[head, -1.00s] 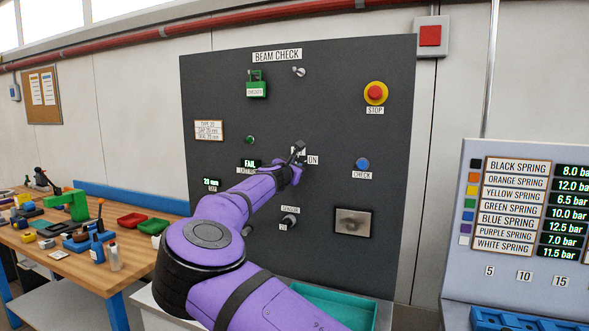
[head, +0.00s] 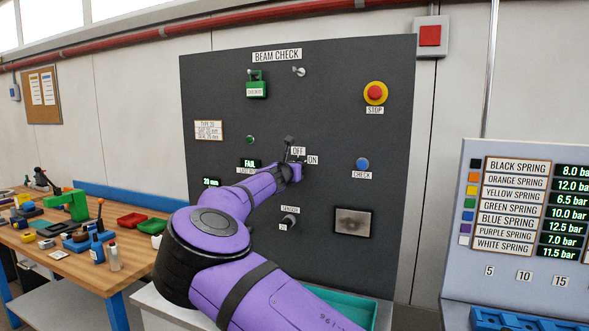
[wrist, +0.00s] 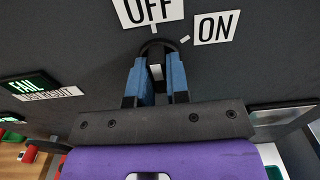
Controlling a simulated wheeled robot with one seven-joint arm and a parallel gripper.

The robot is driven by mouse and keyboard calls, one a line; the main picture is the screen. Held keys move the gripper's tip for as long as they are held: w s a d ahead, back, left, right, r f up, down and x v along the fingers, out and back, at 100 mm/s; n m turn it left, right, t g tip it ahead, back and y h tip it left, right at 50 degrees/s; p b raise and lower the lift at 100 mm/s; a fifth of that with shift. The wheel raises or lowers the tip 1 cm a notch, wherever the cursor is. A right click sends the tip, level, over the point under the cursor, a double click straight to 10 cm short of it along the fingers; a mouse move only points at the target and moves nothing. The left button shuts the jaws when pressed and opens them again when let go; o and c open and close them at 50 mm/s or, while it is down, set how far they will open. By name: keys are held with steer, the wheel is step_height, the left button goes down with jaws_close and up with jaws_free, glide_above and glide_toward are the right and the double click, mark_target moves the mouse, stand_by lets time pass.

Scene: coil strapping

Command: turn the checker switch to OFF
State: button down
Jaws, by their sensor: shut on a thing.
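The checker switch (wrist: 158,45) is a dark round knob on the black panel, just below the OFF label (wrist: 150,9) in the wrist view. The ON label (wrist: 215,27) is to its upper right, with a small white tick between. My gripper (wrist: 157,65) has its blue fingers shut on the knob, one on each side. A pale strip shows between the fingers. Where the knob points is not clear. In the head view my gripper and wrist hide the knob; the OFF label (head: 298,151) and ON label (head: 313,160) show beside them.
The BEAM CHECK panel (head: 340,110) carries a green padlocked part (head: 257,88), a red STOP button (head: 375,93), a blue CHECK button (head: 362,163) and a FAIL display (head: 250,163). A SENSOR knob (head: 290,221) sits below. A wooden bench (head: 60,255) is at left.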

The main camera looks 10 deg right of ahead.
steer(key=shift+f, duration=0.1)
steer(key=c, duration=1.1)
jaws_free()
steer(key=shift+a, duration=0.1)
steer(key=v, duration=1)
steer(key=shift+s+a, duration=0.15)
steer(key=shift+s, duration=0.15)
